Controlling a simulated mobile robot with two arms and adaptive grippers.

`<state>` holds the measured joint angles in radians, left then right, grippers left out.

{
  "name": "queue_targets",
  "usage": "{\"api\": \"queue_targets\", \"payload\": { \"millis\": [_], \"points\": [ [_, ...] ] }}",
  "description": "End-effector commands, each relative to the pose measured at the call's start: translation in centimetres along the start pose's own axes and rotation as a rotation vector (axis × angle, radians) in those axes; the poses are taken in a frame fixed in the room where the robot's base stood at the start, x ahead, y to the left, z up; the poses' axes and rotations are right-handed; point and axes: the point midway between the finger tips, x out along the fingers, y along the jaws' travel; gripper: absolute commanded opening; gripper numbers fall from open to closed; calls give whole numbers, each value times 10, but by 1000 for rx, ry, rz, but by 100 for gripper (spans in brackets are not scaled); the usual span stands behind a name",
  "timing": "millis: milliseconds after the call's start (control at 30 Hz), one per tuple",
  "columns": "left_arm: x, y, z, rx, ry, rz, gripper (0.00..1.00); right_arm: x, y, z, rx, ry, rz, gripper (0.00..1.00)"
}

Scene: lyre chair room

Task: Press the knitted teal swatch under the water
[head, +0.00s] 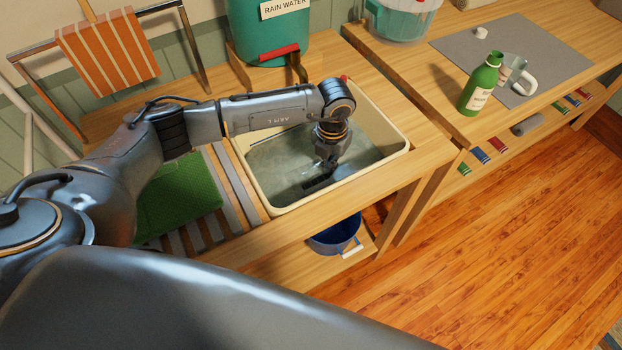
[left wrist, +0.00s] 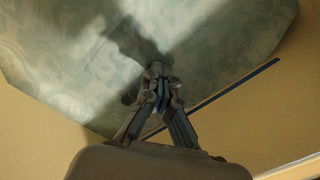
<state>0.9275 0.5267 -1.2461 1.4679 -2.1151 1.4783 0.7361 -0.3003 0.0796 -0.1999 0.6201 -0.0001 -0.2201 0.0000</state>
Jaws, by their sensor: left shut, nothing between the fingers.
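A cream basin (head: 399,152) is set in the wooden bench and holds murky grey-green water (head: 270,165). My left gripper (head: 322,182) points down into the basin, its fingers shut and empty at or near the water surface. In the left wrist view its closed fingertips (left wrist: 157,72) are over a mottled pale-teal surface (left wrist: 220,35), with a dark shadow around them. I cannot tell whether that surface is only water or has the teal swatch in it. A green textured cloth (head: 180,195) lies on the slatted rack left of the basin, partly behind my arm.
A teal rain-water container (head: 262,40) stands behind the basin. A blue pot (head: 337,236) is on the shelf below. The right bench carries a green bottle (head: 481,85), a clear jug (head: 512,72) and a grey mat (head: 565,45). An orange striped towel (head: 108,48) hangs at the back left.

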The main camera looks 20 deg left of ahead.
Motion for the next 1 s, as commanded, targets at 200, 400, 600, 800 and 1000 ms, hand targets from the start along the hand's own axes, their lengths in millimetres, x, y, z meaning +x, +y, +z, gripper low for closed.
{"api": "queue_targets", "payload": {
  "millis": [200, 400, 600, 800, 1000],
  "points": [
    [11, 3, -8, -1, 20, 9, 0, 2, 1, 0, 0, 0, 1, 38],
    [11, 3, -8, -1, 21, 9, 0, 2, 1, 0, 0, 0, 1, 38],
    [3, 3, -8, -1, 20, 9, 0, -4, 1, 0, -1, 0, 1, 38],
    [-16, 2, -6, 0, 18, 8, 0, -17, 1, -1, 0, 0, 1, 38],
    [-34, 1, -5, 1, 13, 5, 0, -28, 1, -2, 0, 0, 1, 38]
  ]
}}
